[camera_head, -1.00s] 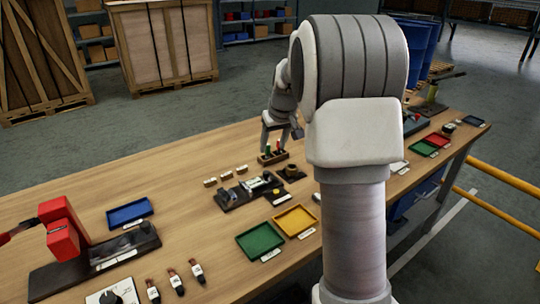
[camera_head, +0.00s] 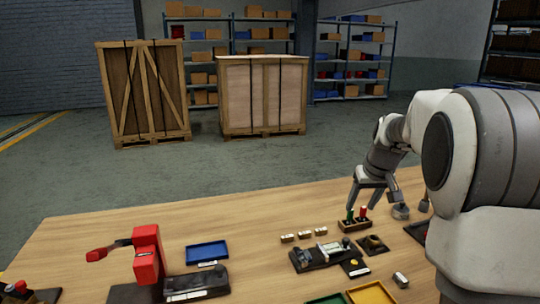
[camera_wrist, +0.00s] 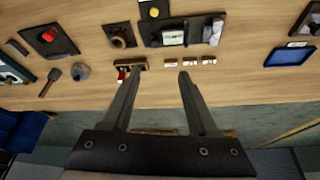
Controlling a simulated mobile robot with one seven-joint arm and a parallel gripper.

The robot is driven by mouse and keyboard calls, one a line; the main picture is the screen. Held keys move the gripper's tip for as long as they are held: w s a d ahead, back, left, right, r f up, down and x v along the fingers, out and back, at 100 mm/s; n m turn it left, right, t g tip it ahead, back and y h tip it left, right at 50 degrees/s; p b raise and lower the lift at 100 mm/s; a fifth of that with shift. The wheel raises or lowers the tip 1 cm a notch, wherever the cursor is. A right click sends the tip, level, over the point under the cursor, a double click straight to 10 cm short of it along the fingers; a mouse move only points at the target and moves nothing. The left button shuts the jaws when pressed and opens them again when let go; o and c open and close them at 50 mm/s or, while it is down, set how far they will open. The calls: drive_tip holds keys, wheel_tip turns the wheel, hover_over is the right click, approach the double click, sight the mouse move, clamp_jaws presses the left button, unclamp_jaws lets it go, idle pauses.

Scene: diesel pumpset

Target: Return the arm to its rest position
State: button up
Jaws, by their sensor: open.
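My arm rises at the right of the head view and reaches over the wooden workbench (camera_head: 130,225). My gripper (camera_head: 376,207) hangs at its end, pointing down, near a small holder with a green and a red upright piece (camera_head: 355,224). In the wrist view the two fingers of my gripper (camera_wrist: 160,76) stand wide apart with nothing between them. The holder (camera_wrist: 131,65) shows just beyond the left fingertip there. Whether a finger touches it I cannot tell.
Three small light blocks (camera_head: 304,236), a dark fixture (camera_head: 322,256), a blue tray (camera_head: 207,252) and a red device (camera_head: 147,255) stand on the bench. Green and yellow trays (camera_head: 370,294) lie at the front. Wooden crates (camera_head: 263,95) stand on the floor behind.

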drive_tip(key=s+a+r+p, duration=0.1)
drive_tip(key=s+a+r, duration=0.35)
drive_tip(key=s, duration=0.35)
drive_tip(key=s+a+r+p, duration=0.1)
drive_tip(key=s+a+r, duration=0.3)
drive_tip(key=s+a, duration=0.3)
drive_tip(key=s+a+f+t+p, duration=0.1)
drive_tip(key=s+a+f, duration=0.1)
drive_tip(key=s, duration=1.3)
drive_tip(key=shift+s+a+p, duration=0.3)
drive_tip(key=shift+s+a, duration=0.05)
drive_tip(key=shift+a, duration=0.3)
